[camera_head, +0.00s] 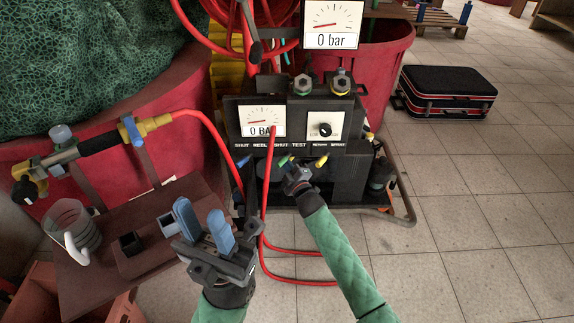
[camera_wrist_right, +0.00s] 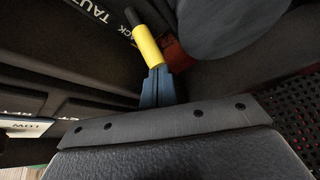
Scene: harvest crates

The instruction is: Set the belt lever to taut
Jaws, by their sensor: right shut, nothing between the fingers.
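The belt lever, with a yellow grip (camera_wrist_right: 147,46) and a dark tip, shows in the right wrist view beside a dark plate lettered TAUT (camera_wrist_right: 92,9). A second word on the plate is partly hidden behind the lever. My right gripper (camera_wrist_right: 158,78) is shut and empty, its blue fingertips close against the lower end of the yellow grip; I cannot tell if they touch. In the head view my right gripper (camera_head: 292,172) is at the front of the black machine (camera_head: 345,178), fingers mostly hidden. My left gripper (camera_head: 201,212) is open and empty, low in front of the brown bench.
The machine carries a gauge panel (camera_head: 262,122) and a knob panel (camera_head: 324,128). Red hoses (camera_head: 266,200) hang in front of it. A brown bench (camera_head: 108,222) with a clear jug (camera_head: 72,228) stands at left. A black suitcase (camera_head: 446,92) lies at right; the tiled floor there is open.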

